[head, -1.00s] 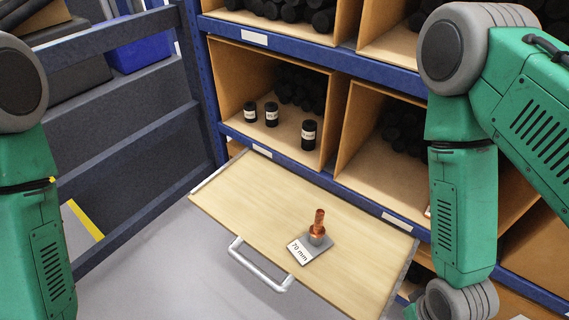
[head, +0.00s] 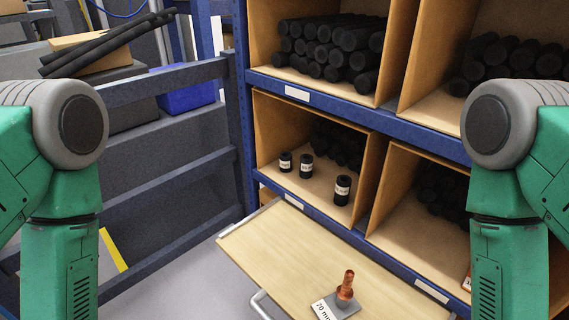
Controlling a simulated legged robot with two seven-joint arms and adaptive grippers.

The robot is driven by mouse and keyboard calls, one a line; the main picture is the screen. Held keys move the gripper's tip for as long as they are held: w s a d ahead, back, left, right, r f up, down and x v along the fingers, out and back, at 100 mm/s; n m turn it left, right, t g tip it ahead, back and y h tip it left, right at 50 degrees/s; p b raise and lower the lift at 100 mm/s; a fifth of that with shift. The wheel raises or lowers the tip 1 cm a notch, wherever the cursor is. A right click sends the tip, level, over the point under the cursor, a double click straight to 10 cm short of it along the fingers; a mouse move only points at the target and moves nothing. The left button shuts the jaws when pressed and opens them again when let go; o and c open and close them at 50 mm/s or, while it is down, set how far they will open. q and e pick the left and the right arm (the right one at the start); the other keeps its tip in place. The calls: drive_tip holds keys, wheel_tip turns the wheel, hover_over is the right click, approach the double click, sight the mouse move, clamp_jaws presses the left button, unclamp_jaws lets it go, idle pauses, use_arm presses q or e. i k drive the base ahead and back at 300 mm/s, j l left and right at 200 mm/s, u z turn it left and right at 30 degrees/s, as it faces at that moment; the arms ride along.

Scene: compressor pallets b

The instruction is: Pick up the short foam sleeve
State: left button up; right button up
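Three short black foam sleeves with white labels stand upright at the front of a middle shelf compartment in the head view: a left sleeve (head: 286,162), a middle sleeve (head: 306,166) and a right sleeve (head: 342,190). The right one looks biggest. Their label text is too small to read. My two green arms come in at the left and right edges, and both grippers are out of the frame below. Neither arm touches a sleeve.
A pull-out wooden board (head: 290,262) juts out below the compartment. On it a copper fitting (head: 346,288) stands on a grey base with a "70 mm" card (head: 323,309). Long black tubes (head: 330,45) fill the upper compartment. A blue rail frame (head: 165,95) stands left.

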sight(286, 158)
drive_tip(key=i+j+z, duration=0.2)
drive_tip(key=z, duration=0.25)
drive_tip(key=i+j+z, duration=0.15)
drive_tip(key=j+z, duration=0.15)
drive_tip(key=z, duration=0.15)
drive_tip(key=i+j+z, duration=0.1)
drive_tip(key=j+z, duration=0.35)
drive_tip(key=l, duration=0.1)
